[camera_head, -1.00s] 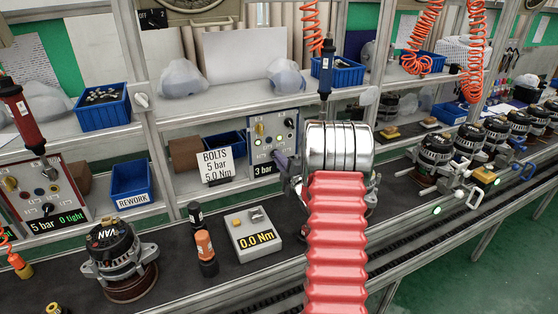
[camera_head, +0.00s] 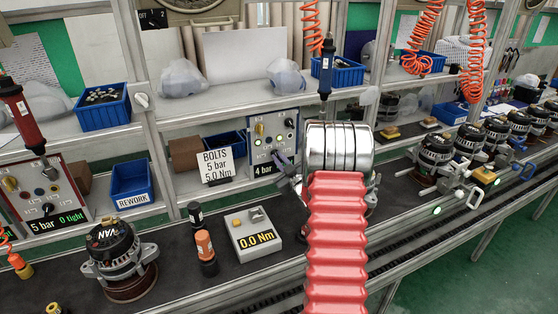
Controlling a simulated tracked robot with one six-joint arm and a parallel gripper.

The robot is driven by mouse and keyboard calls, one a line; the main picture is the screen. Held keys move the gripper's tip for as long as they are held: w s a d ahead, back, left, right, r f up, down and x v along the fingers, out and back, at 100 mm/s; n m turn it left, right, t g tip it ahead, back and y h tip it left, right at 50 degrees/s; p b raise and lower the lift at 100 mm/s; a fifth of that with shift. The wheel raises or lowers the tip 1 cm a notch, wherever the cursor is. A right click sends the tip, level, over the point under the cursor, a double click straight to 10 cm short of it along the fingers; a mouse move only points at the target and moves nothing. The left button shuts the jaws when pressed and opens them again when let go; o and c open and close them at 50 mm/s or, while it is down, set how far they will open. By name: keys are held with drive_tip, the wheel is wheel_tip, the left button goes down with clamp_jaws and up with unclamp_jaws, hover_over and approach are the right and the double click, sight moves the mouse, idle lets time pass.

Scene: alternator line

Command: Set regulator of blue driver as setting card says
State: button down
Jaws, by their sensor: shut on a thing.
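The blue driver (camera_head: 326,70) hangs upright by an orange coiled hose above the regulator panel. The regulator panel (camera_head: 264,130) stands on the shelf and its display (camera_head: 266,168) reads 4 bar. The setting card (camera_head: 217,165) beside it on the left reads BOLTS, 5 bar, 5.0 Nm. My gripper (camera_head: 281,158) is at the lower part of the panel, shut on a knob there. The knob itself is mostly hidden by the jaws. My red and silver arm covers what lies right of the panel.
A second panel (camera_head: 50,195) at the left reads 5 bar, 0 tight. A REWORK bin (camera_head: 131,185), an alternator (camera_head: 120,262), a black and orange tool (camera_head: 204,247) and a 0.0 Nm tester (camera_head: 253,234) stand nearby. Several alternators line the conveyor at right.

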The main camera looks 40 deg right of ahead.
drive_tip(key=m, duration=1.1)
drive_tip(key=shift+s+f, duration=0.1)
drive_tip(key=shift+f, duration=0.3)
drive_tip(key=shift+a, duration=0.1)
drive_tip(key=c, duration=2.2)
unclamp_jaws()
drive_tip(key=o, duration=0.3)
drive_tip(key=shift+r, duration=0.25)
drive_tip(key=shift+o, duration=0.2)
drive_tip(key=v, duration=1.3)
drive_tip(key=shift+s, duration=0.3)
